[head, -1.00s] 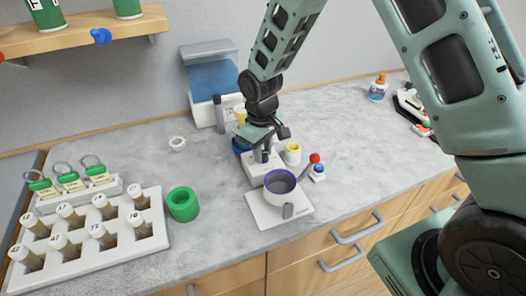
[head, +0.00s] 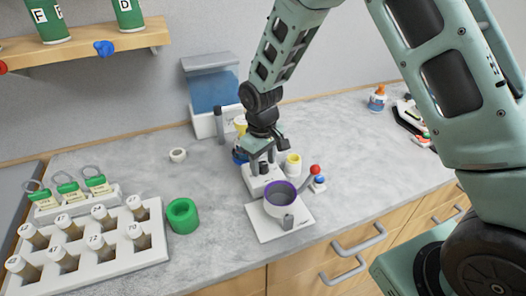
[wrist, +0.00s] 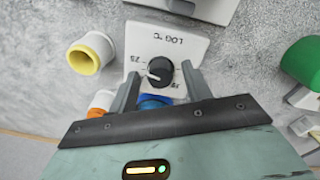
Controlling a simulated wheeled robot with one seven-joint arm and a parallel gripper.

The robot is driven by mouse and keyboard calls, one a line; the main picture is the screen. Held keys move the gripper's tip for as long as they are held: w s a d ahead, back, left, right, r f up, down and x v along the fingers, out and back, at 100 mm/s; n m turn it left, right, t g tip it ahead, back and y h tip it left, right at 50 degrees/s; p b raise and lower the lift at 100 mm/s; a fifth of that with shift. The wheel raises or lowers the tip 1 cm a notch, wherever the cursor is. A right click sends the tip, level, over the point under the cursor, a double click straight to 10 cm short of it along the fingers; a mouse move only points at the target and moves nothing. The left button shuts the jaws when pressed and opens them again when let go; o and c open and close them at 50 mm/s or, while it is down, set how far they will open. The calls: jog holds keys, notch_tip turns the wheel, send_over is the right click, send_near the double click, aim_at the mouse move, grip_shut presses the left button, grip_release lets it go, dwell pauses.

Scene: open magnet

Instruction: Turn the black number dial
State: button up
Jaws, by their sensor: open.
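The black number dial (wrist: 160,70) is a round knob with a white pointer line, on a white block (wrist: 187,48) with printed numbers and lettering. In the wrist view my gripper (wrist: 161,72) is open, with one finger on each side of the dial. I cannot tell if the fingers touch it. In the head view my gripper (head: 263,160) points down over the white block (head: 257,184), and the dark dial (head: 264,167) shows partly between the fingers.
A white-and-yellow cup (head: 293,164) and a red ball (head: 315,169) are close on the right. A green ring (head: 182,215) and vial rack (head: 156,252) lie left.

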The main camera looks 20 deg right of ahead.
aim_at(262, 166)
notch_tip(262, 166, up, 17)
jog(key=b, duration=0.2)
jog(key=shift+s+a+r+b, duration=0.15)
jog(key=shift+a+b, duration=0.15)
jog(key=s+a+f+n, duration=0.1)
jog(key=s+a+f, duration=0.1)
jog(key=s, duration=1.2)
jog(key=s+a+f+n+y, duration=0.1)
jog(key=s+a+f, duration=0.1)
jog(key=s, duration=1.2)
jog(key=shift+a+f+n, duration=0.3)
jog(key=shift+a+f, duration=0.05)
jog(key=shift+a, duration=0.55)
jog(key=shift+w, duration=0.1)
